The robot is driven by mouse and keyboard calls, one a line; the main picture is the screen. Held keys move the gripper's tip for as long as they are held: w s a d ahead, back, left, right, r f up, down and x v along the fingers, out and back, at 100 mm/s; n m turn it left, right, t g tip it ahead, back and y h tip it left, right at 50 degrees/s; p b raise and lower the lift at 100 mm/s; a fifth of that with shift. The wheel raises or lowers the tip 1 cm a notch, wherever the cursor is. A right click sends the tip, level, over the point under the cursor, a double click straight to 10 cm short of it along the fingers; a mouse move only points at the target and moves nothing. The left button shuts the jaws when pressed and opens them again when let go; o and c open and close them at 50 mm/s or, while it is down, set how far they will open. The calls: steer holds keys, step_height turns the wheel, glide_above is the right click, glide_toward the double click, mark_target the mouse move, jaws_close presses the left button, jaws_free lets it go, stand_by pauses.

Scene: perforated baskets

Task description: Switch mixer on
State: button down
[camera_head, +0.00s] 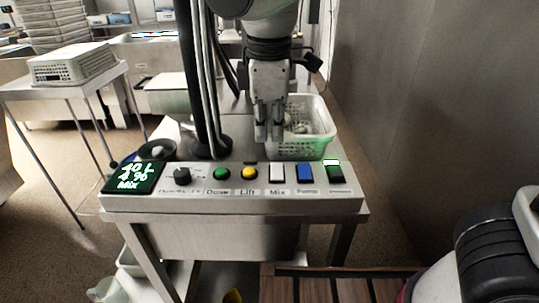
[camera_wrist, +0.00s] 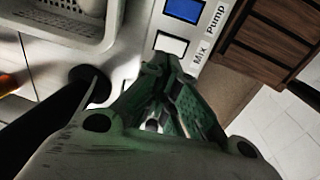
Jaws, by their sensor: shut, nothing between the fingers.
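The control panel (camera_head: 230,200) lies across the front of the metal table. Its white Mix switch (camera_head: 277,173) sits between the yellow Lift button (camera_head: 249,173) and the blue Pump switch (camera_head: 305,173). The display (camera_head: 134,177) at the left reads 40 L, 4 %, MIX. My gripper (camera_head: 269,137) is shut and empty, pointing down just behind the Mix switch in the head view. In the wrist view the fingertips (camera_wrist: 165,62) are close to the white Mix switch (camera_wrist: 171,44); I cannot tell whether they touch it. The blue Pump switch (camera_wrist: 183,10) is beyond.
A perforated white basket (camera_head: 318,142) stands right behind the panel, beside my gripper. A grey wall (camera_head: 430,100) rises at the right.

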mark_target(271, 166)
steer(key=f, duration=0.4)
steer(key=w+f, duration=0.1)
steer(key=f, duration=0.2)
steer(key=shift+w+f+g, duration=0.25)
steer(key=shift+f+g, duration=0.05)
steer(key=shift+g, duration=0.2)
steer(key=shift+w+f+g, duration=0.1)
steer(key=shift+f+g, duration=0.05)
steer(key=shift+g, duration=0.45)
steer(key=shift+d+f, duration=0.1)
steer(key=shift+f, duration=0.05)
